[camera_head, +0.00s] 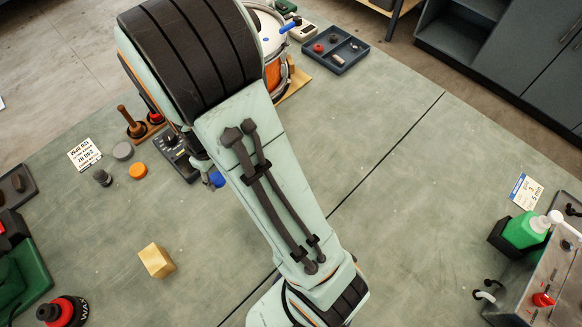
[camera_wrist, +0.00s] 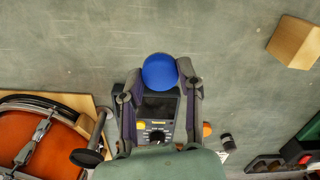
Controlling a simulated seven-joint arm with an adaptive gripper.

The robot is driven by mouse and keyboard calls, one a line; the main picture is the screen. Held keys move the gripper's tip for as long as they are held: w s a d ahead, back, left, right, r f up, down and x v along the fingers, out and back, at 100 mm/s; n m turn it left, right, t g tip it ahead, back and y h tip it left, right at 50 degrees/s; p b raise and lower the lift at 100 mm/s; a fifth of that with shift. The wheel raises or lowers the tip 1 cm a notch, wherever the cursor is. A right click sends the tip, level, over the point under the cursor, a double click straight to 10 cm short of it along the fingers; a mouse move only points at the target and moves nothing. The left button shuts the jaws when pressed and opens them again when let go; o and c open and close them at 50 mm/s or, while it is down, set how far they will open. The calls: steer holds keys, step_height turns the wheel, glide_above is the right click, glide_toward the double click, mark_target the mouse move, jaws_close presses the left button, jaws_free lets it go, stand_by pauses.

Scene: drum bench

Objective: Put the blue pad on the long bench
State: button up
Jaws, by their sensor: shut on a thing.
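The blue pad (camera_wrist: 160,71) is a round blue disc in the wrist view, held between the two fingertips of my gripper (camera_wrist: 160,80). In the head view a small part of the blue pad (camera_head: 217,180) shows at the left edge of my arm, which hides most of my gripper. The long bench (camera_head: 400,190) has a grey-green top with a dark seam across it. The pad is over this top; I cannot tell whether it touches it.
A black meter with a screen (camera_wrist: 160,106) is close to the fingers. Grey (camera_head: 122,150), orange (camera_head: 138,170) and dark (camera_head: 102,178) pads or pieces lie to the left, a wooden block (camera_head: 156,260) nearer. A drum (camera_head: 272,45) and tray (camera_head: 336,65) stand behind.

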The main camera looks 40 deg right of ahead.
steer(key=s+d+f+m, duration=0.1)
steer(key=s+d+m, duration=0.3)
steer(key=d, duration=0.5)
steer(key=m, duration=1.1)
glide_toward(368, 208)
step_height(368, 208, down, 7)
steer(key=shift+f, duration=0.1)
steer(key=shift+a, duration=0.1)
steer(key=o, duration=1)
steer(key=shift+f, duration=0.1)
